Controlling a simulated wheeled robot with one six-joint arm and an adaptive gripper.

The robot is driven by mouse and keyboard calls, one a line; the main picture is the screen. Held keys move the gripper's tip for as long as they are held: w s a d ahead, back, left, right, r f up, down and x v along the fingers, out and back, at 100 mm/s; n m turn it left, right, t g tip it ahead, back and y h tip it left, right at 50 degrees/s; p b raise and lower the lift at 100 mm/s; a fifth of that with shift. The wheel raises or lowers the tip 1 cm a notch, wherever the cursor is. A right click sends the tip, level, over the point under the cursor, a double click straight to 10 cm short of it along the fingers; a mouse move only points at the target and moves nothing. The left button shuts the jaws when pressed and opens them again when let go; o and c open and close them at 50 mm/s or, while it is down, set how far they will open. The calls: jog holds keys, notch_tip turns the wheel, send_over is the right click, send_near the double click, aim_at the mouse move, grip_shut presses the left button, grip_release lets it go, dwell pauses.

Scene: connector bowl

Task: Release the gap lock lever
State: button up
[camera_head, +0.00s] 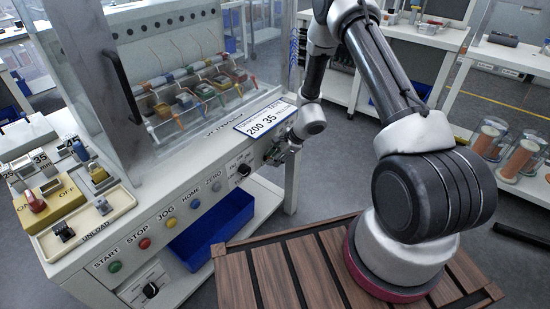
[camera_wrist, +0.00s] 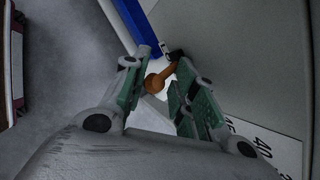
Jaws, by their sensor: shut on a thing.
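The gap lock lever (camera_wrist: 154,83) shows in the wrist view as a brown-orange handle with a round knob, running up to a black pivot on the pale machine panel. My gripper (camera_head: 274,154) is at the right end of the machine's front panel in the head view, below the sign reading 200 35. In the wrist view my gripper (camera_wrist: 160,78) has its green-padded fingers on either side of the knob, shut on it. The lever is hidden behind the fingers in the head view.
The machine's front panel has a row of buttons (camera_head: 171,221) and a black rotary knob (camera_head: 244,170) left of my gripper. A blue bin (camera_head: 215,235) sits below. A clear guard (camera_head: 190,65) covers the connectors above. An unload tray (camera_head: 118,199) is at left.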

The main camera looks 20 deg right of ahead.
jog(key=shift+s+a+f, duration=0.25)
jog(key=shift+s+a, duration=0.1)
jog(key=shift+s, duration=0.15)
jog(key=o, duration=0.8)
jog(key=shift+s+d+f+v, duration=0.15)
jog(key=shift+d+f+v, duration=0.1)
jog(key=shift+v, duration=1.25)
jog(key=shift+s+d+f+v, duration=0.1)
jog(key=shift+s+d+v, duration=0.1)
jog(key=shift+v, duration=1.25)
jog(key=shift+s+d+f+v, duration=0.15)
jog(key=shift+d+f+v, duration=0.1)
jog(key=shift+v, duration=1.25)
jog(key=shift+r, duration=0.1)
jog(key=v, duration=1.2)
